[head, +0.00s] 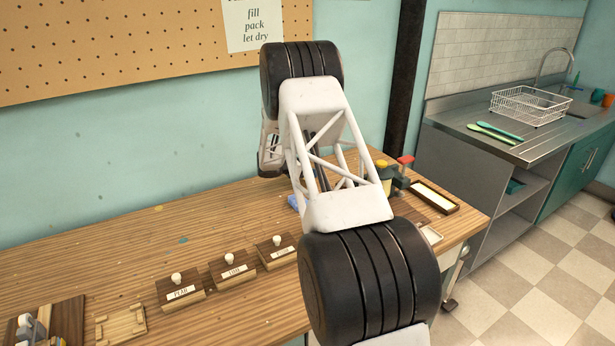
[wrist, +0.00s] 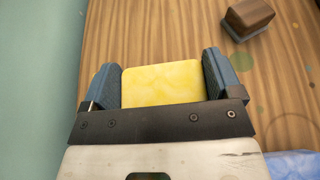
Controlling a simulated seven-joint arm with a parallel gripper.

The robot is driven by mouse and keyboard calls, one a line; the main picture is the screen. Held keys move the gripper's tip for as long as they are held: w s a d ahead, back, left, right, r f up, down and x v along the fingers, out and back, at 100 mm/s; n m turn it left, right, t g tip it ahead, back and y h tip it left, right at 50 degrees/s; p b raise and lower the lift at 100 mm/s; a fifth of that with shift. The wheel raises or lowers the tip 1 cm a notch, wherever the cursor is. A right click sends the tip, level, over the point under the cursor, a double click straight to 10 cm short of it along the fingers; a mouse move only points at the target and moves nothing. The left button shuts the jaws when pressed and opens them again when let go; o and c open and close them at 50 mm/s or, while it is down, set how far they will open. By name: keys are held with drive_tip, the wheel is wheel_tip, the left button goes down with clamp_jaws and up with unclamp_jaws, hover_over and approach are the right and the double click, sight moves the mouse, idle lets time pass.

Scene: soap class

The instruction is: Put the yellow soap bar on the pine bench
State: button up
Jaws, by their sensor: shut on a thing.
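The yellow soap bar (wrist: 162,82) is between the two blue-grey fingers of my gripper (wrist: 161,76) in the wrist view. The gripper is shut on it, one finger at each side. The wood-grained bench (wrist: 150,30) lies under the bar; I cannot tell whether the bar touches it. In the head view the bench (head: 225,212) runs along the teal wall. My arm crosses the middle of that view and hides the soap bar and most of the gripper.
A brown block (wrist: 249,16) sits ahead right in the wrist view, and something blue (wrist: 292,165) lies lower right. Labelled stamps (head: 180,290) stand along the bench front. A wooden frame (head: 121,324) is at front left. A shallow tray (head: 436,196) is at right. The wall is close at left.

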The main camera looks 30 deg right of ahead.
drive_tip(key=shift+f, duration=1.65)
drive_tip(key=shift+f, duration=0.2)
drive_tip(key=o, duration=0.8)
drive_tip(key=shift+r, duration=0.1)
drive_tip(key=shift+r, duration=0.1)
drive_tip(key=v, duration=1.2)
drive_tip(key=shift+r, duration=0.1)
